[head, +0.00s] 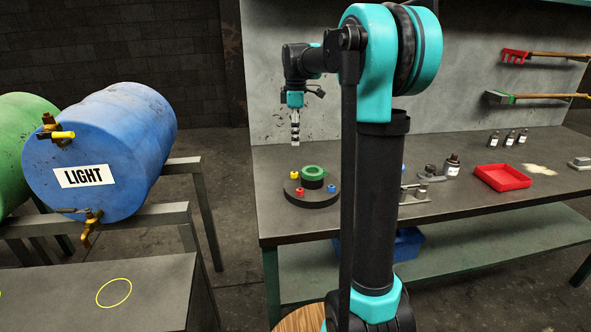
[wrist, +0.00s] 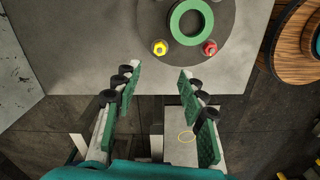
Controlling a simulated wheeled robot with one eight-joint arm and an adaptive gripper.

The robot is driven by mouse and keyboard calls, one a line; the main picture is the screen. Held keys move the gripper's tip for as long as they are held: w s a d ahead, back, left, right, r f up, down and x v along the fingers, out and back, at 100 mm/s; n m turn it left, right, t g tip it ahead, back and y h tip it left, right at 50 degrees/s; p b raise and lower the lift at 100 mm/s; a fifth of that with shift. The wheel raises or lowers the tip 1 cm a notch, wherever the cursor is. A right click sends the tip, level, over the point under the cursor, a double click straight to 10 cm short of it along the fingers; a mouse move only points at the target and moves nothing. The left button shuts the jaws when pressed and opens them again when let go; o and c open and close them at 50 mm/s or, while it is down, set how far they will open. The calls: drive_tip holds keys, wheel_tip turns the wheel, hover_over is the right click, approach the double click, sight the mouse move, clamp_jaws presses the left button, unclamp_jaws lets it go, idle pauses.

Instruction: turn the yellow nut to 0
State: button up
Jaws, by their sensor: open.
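The yellow nut (head: 294,175) sits on a dark round disc (head: 318,200) on the workbench, at the disc's back left. It also shows in the wrist view (wrist: 160,48), at the lower left of the green ring (wrist: 191,23). My gripper (head: 295,143) is above the disc, apart from the nuts. In the wrist view its fingers (wrist: 157,80) are spread and empty. I cannot make out a 0 mark.
A blue barrel (head: 100,150) with brass taps lies on a stand at the left. A red tray (head: 500,178), small bottles (head: 508,138) and metal parts stand farther right on the bench (head: 450,200). The bench around the disc's left and front is clear.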

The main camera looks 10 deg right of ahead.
sight(296, 173)
wheel_tip(296, 173, down, 14)
drive_tip(key=shift+r, duration=0.25)
drive_tip(key=shift+c, duration=0.4)
clamp_jaws()
